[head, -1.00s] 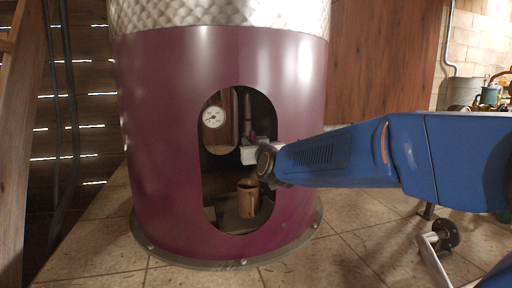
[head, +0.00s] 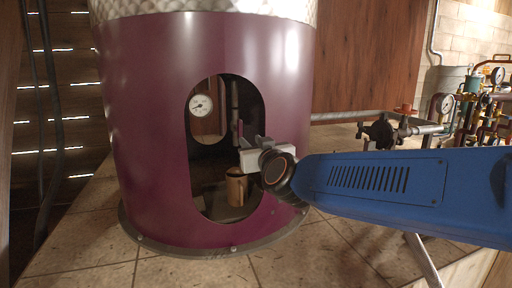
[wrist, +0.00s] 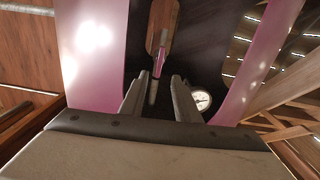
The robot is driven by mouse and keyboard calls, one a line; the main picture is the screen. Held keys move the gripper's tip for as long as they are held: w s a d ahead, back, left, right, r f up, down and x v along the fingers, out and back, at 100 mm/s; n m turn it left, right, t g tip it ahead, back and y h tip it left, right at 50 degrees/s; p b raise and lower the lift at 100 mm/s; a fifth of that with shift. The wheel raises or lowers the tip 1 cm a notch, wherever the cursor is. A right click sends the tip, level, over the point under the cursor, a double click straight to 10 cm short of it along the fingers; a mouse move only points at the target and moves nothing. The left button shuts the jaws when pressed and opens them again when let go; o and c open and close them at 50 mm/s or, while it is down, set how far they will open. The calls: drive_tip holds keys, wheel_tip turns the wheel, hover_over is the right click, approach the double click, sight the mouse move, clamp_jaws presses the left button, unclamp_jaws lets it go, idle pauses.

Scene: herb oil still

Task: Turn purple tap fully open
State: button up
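The purple tap shows in the wrist view as a narrow pink-purple lever (wrist: 159,62) on a thin grey stem, beyond my fingertips and roughly in line with the gap between them. In the head view it is mostly hidden around my fingers. My gripper (wrist: 158,84) is open, its two grey fingers apart with nothing clearly held between them. In the head view my gripper (head: 256,141) is at the right side of the oval opening in the purple drum (head: 150,130). I cannot tell whether a finger touches the tap.
A round white gauge (head: 201,105) is inside the opening, also seen right of my fingers in the wrist view (wrist: 201,100). A copper-coloured cup (head: 236,187) stands low inside. The opening's rim is close around my gripper. Pipes and gauges (head: 487,100) stand at the right.

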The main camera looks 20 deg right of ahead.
drive_tip(key=shift+s, duration=1.8)
drive_tip(key=s+d+f+g, duration=0.3)
drive_tip(key=s+f+g, duration=0.3)
drive_tip(key=s+f, duration=0.6)
drive_tip(key=s+d+f+g, duration=0.3)
drive_tip(key=s+f+g, duration=0.4)
drive_tip(key=s+f, duration=0.5)
drive_tip(key=shift+s+d+f, duration=0.3)
drive_tip(key=shift+d+f, duration=0.05)
drive_tip(key=shift+f, duration=0.3)
